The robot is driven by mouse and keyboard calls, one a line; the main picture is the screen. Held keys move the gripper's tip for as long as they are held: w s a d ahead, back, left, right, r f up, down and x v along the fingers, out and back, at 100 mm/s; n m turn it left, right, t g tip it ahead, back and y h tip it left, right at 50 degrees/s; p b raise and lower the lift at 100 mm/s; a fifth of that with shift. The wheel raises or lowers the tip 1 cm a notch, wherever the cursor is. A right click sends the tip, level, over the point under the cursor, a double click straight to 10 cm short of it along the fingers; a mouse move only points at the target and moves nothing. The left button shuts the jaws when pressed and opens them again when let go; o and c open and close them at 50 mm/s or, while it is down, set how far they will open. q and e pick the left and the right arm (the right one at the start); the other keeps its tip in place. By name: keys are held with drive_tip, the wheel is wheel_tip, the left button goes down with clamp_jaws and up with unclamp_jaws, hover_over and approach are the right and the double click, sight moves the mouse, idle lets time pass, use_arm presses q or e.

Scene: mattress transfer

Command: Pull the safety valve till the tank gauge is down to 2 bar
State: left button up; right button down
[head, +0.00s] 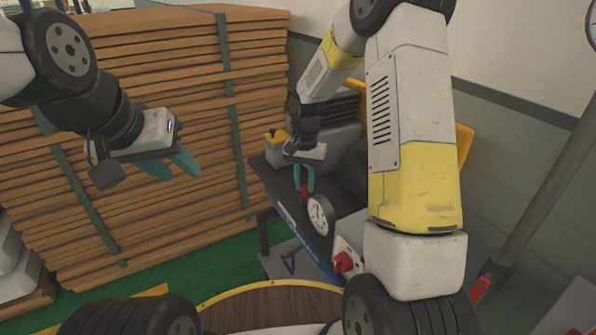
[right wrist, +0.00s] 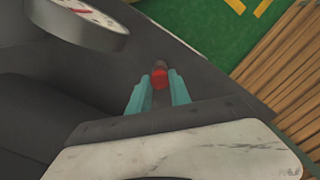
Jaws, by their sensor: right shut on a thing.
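The safety valve shows as a small red piece (head: 304,190) on top of the dark tank, behind the gauge; it also shows in the right wrist view (right wrist: 160,78). My right gripper (head: 304,181) is shut on it, one teal finger on each side. The round white tank gauge (head: 319,215) stands just in front of the valve. Its edge shows at the top left of the right wrist view (right wrist: 85,14). Its reading is too small to tell. The dark tank (head: 347,185) is partly hidden by my right arm. My left gripper (head: 180,174) is open and empty, left of the tank.
A red knob (head: 344,262) sits on a pale box near the tank's front end. A tall stack of wooden boards (head: 180,70) stands behind my left gripper. A grey post (head: 545,165) rises at the right. Green floor (head: 190,246) lies open left of the tank.

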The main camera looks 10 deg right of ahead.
sight(304, 186)
idle(0.7)
drive_tip(key=shift+r, duration=0.85)
drive_tip(key=c, duration=1.2)
unclamp_jaws()
drive_tip(key=shift+r, duration=3.85)
drive_tip(key=shift+s+r, duration=0.1)
